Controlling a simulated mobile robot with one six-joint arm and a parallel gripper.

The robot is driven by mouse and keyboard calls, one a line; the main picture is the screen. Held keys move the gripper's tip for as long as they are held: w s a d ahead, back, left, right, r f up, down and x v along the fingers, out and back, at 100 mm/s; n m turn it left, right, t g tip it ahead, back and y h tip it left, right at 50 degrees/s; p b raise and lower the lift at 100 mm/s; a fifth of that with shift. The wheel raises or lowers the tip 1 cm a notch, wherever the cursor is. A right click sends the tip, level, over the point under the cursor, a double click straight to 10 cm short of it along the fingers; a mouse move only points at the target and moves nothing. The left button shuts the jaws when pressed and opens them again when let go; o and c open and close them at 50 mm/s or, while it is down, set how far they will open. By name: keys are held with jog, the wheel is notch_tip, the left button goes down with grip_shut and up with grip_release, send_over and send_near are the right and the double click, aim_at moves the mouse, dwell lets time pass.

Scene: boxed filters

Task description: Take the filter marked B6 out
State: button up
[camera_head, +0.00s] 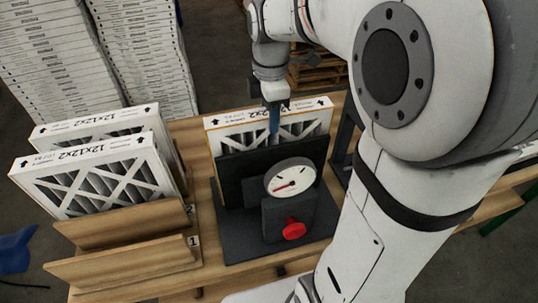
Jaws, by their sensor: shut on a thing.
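A white-framed filter (318,116) with dark pleats and black arrows on its top edge stands upright behind the dark panel of a black fixture (230,240). My gripper (274,122) points down at the middle of this filter's top edge, and its blue finger is shut on it. The far finger is hidden. Two similar filters, a front one (95,178) and a back one (95,122), stand in a wooden rack (115,262) at the left. The tops read 12x12x2; I cannot read a B6 mark on any of them.
The fixture carries a round gauge (290,179) and a red knob (293,229). The rack has slot labels 1 and 2. Tall stacks of white filters (140,50) stand behind the wooden table. My arm covers the right side.

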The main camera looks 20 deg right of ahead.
grip_shut()
jog(key=shift+r, duration=0.1)
